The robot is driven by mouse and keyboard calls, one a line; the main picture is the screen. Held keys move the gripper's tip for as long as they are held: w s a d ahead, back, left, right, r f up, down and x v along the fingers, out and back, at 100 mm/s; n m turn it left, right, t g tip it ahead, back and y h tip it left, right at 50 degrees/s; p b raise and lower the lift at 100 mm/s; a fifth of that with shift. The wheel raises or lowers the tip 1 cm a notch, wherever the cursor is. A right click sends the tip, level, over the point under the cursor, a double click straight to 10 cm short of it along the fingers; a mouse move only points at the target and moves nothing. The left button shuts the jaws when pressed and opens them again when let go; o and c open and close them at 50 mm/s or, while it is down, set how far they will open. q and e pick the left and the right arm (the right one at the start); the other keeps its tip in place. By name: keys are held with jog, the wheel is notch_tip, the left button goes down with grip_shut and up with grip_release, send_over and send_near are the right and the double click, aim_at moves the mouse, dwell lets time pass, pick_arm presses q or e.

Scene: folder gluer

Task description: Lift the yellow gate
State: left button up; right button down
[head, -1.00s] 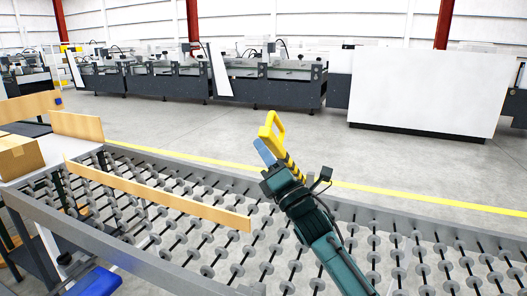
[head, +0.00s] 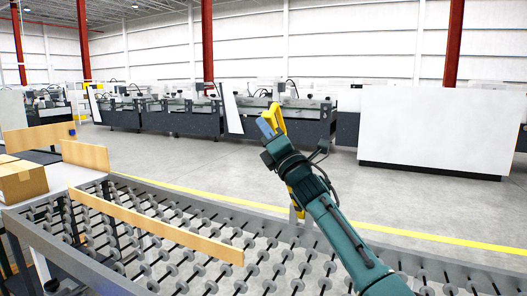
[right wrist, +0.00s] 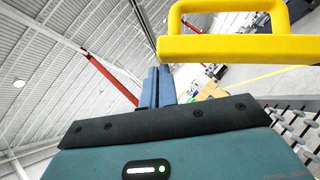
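The yellow gate (head: 279,116) stands near the far edge of the roller table, with its looped handle at the top and its lower part largely hidden behind my right arm. My right gripper (head: 266,127) is up beside the handle, its blue fingers just left of it. In the right wrist view the two blue fingers (right wrist: 157,87) are closed together with nothing visible between them. The yellow handle (right wrist: 238,48) lies above and right of them there; I cannot tell whether they touch. My left gripper is out of view.
The roller table (head: 150,235) spans the foreground, with a wooden guide board (head: 160,224) across it. A cardboard box (head: 22,182) sits at the left. Grey floor (head: 400,205) with a yellow line is clear beyond. Dark machines (head: 285,125) and a white cabinet (head: 440,130) stand farther back.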

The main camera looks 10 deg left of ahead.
jog(key=shift+w+r, duration=0.15)
jog(key=shift+r, duration=0.3)
